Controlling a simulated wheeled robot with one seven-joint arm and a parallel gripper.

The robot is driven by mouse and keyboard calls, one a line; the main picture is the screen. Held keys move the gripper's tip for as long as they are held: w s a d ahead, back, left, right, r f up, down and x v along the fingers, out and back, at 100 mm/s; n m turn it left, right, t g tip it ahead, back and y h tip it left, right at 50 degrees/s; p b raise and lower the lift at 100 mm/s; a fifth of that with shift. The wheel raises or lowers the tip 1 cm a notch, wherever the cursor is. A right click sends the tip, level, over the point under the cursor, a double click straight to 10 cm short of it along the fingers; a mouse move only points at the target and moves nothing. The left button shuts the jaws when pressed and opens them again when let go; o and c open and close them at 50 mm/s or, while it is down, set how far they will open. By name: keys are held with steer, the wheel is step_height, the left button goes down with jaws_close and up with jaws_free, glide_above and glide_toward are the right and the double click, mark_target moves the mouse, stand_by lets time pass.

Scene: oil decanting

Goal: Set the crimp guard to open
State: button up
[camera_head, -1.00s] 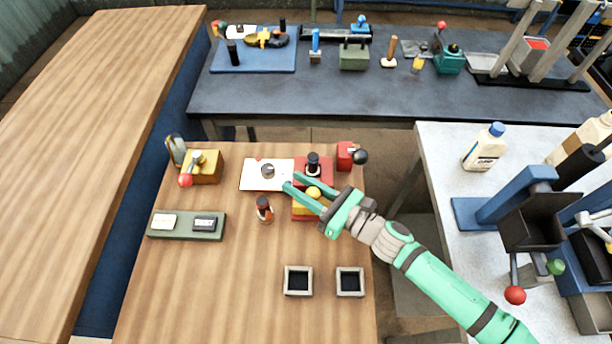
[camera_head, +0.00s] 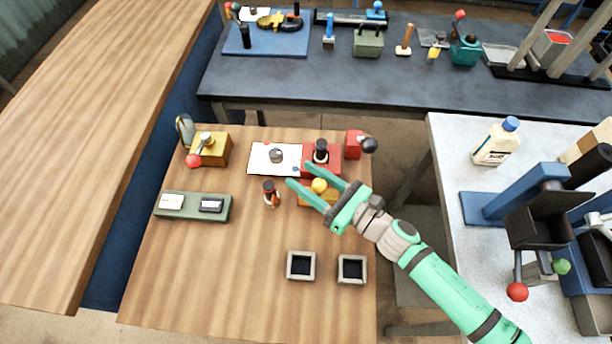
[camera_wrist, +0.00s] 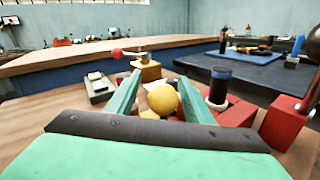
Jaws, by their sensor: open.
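I cannot tell for sure which part is the crimp guard. A yellow ball knob (camera_head: 319,186) on a low orange-yellow block (camera_head: 305,199) is at the right of the wooden table. My gripper (camera_head: 299,174) is open, with its green fingers on either side of the knob as seen from the head. In the wrist view the knob (camera_wrist: 162,100) shows between the spread fingers (camera_wrist: 160,76); contact cannot be told. The gripper hides part of the block. A red block (camera_head: 322,168) with a black-topped post (camera_head: 321,151) stands just behind.
A white plate (camera_head: 262,163) lies left of the red block; a red box with a black ball (camera_head: 369,145) is to its right. A small brown bottle (camera_head: 270,194) stands left of my fingers. A yellow box (camera_head: 220,148) with a red-ball lever is further left. The front left tabletop is clear.

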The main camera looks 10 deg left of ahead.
mark_target(325, 190)
steer(key=v, duration=1)
steer(key=shift+s+d, duration=0.15)
steer(key=shift+d, duration=0.15)
